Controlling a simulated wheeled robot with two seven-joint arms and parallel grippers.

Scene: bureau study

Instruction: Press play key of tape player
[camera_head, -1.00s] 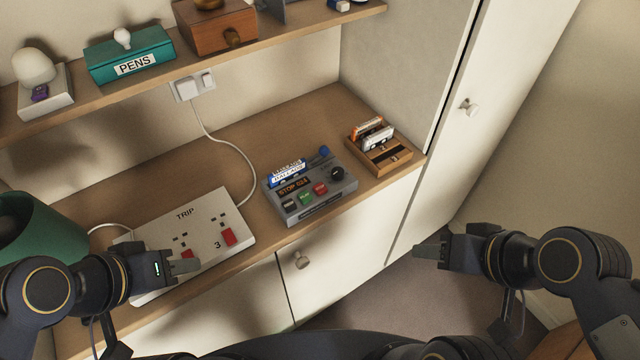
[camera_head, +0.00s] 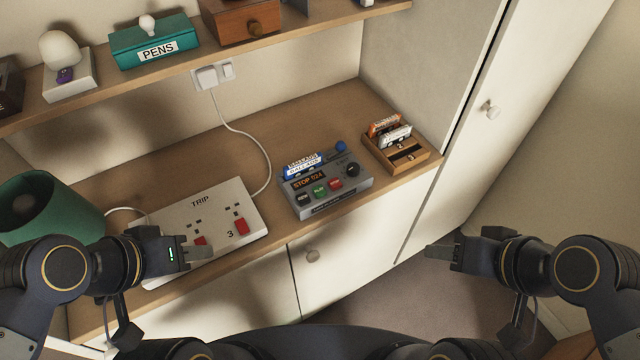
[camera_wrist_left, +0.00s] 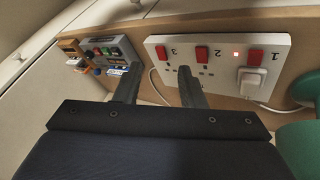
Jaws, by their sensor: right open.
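The grey tape player (camera_head: 340,192) sits on the wooden counter with a blue cassette (camera_head: 303,168) standing in its top. Its display reads STOP 024. Its front keys include a green key (camera_head: 319,191), a red key (camera_head: 335,184) and a dark one. It also shows at the upper left of the left wrist view (camera_wrist_left: 112,52). My left gripper (camera_head: 202,256) is left of the player, over the front of the white socket strip; its two fingers stand apart and empty in the wrist view (camera_wrist_left: 158,80). My right gripper (camera_head: 432,250) is open and empty, over the floor right of the counter.
The socket strip (camera_head: 180,222) has red switches and a cable to the wall socket. A wooden cassette rack (camera_head: 410,163) stands right of the player. A green lamp (camera_head: 50,205) is at the left. A shelf (camera_head: 100,85) runs above.

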